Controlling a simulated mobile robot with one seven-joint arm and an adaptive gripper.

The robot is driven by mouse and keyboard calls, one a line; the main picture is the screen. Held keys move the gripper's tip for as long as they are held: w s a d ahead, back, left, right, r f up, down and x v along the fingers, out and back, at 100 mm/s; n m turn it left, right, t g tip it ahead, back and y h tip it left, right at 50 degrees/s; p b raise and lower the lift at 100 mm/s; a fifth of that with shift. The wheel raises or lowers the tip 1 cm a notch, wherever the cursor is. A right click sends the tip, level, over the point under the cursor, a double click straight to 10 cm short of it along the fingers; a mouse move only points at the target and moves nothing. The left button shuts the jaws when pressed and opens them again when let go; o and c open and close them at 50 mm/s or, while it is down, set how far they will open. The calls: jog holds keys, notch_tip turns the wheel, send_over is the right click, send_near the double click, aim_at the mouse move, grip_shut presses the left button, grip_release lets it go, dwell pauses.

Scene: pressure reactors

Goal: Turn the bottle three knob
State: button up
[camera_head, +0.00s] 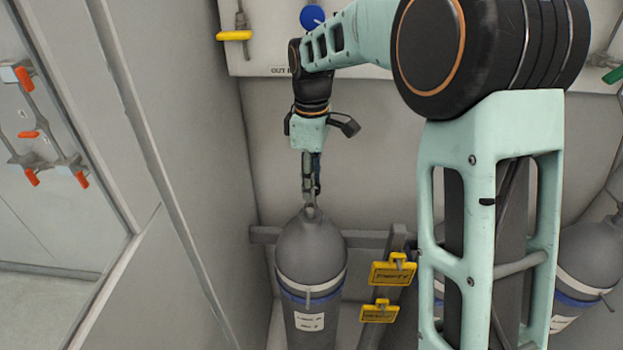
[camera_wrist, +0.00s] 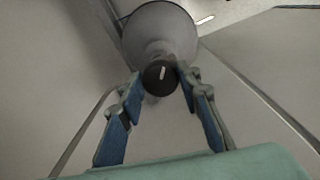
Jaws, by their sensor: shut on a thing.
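A grey gas bottle (camera_head: 311,255) with a white and blue band and a white label stands upright against the back wall. Its round black knob (camera_wrist: 160,77) with a white mark shows in the wrist view, on top of the bottle (camera_wrist: 160,32). My gripper (camera_head: 311,205) points down onto the top of this bottle. In the wrist view my gripper's blue-padded fingers (camera_wrist: 161,80) sit on both sides of the knob and are shut on it. In the head view the knob is hidden behind the fingers.
Yellow tags (camera_head: 392,273) hang on a rail right of the bottle. Another grey bottle (camera_head: 582,262) stands at the far right, partly behind my arm. A side wall (camera_head: 190,150) is close on the left. A panel with a yellow handle (camera_head: 234,36) and a blue knob (camera_head: 312,17) is above.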

jog(key=m, duration=0.7)
jog(key=shift+p, duration=0.3)
jog(key=m, duration=0.7)
jog(key=shift+a+m+p, duration=0.1)
jog(key=shift+m+p, duration=0.2)
jog(key=m, duration=0.3)
jog(key=shift+m, duration=0.3)
jog(key=m, duration=0.3)
jog(key=shift+m+p, duration=0.35)
jog(key=shift+m, duration=0.05)
jog(key=m+p, duration=0.1)
jog(key=m, duration=0.5)
jog(key=shift+m, duration=0.4)
jog(key=o, duration=1.2)
jog(key=shift+c, duration=0.2)
